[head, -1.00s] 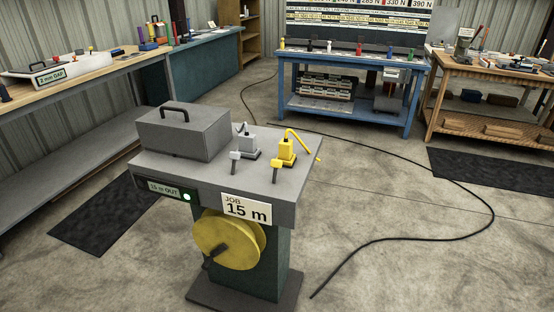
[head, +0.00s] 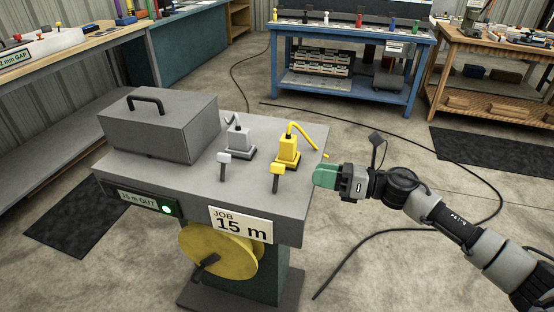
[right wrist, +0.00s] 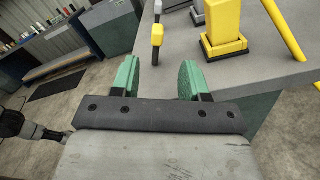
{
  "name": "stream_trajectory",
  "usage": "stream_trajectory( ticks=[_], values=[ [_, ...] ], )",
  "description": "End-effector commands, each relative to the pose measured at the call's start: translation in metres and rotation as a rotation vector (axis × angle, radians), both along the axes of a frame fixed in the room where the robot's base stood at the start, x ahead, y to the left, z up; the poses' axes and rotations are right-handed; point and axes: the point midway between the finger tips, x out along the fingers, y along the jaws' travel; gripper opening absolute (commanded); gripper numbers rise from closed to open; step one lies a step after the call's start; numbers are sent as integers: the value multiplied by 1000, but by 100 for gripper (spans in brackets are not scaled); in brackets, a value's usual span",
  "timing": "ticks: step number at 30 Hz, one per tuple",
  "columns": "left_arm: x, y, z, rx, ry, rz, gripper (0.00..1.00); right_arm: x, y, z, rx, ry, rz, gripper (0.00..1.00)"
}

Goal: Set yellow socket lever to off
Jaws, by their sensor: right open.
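The yellow socket (head: 288,150) stands on the right part of the grey bench top, with a yellow cable (head: 308,137) running from it to the right. Its lever, with a yellow knob (head: 277,168) on a dark stem, stands in front of it; the knob also shows in the right wrist view (right wrist: 157,34). A grey socket (head: 238,142) with a white-knobbed lever (head: 224,157) stands to its left. My right gripper (head: 322,177) has green fingers and is just right of the bench edge, apart from the lever. In the right wrist view it is open and empty (right wrist: 160,75). My left gripper is not in view.
A grey box with a handle (head: 160,125) fills the left of the bench top (head: 190,185). A JOB 15 m sign (head: 241,225) and a yellow reel (head: 215,252) are on the front. A black cable (head: 345,265) lies on the floor.

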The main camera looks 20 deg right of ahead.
Motion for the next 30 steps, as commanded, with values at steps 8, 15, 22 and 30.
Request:
stream_trajectory(
  ticks=[8, 15, 22, 30],
  values=[
    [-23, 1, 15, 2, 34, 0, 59, 26, 38, 5, 7, 1, 0, 45],
    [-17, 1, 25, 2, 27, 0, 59, 49, 71, 3, 7, 4, -3, 45],
    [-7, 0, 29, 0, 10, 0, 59, 59, 85, 0, 6, 4, -4, 45],
    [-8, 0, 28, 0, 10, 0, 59, 59, 86, 0, 6, 4, -4, 45]
  ],
)
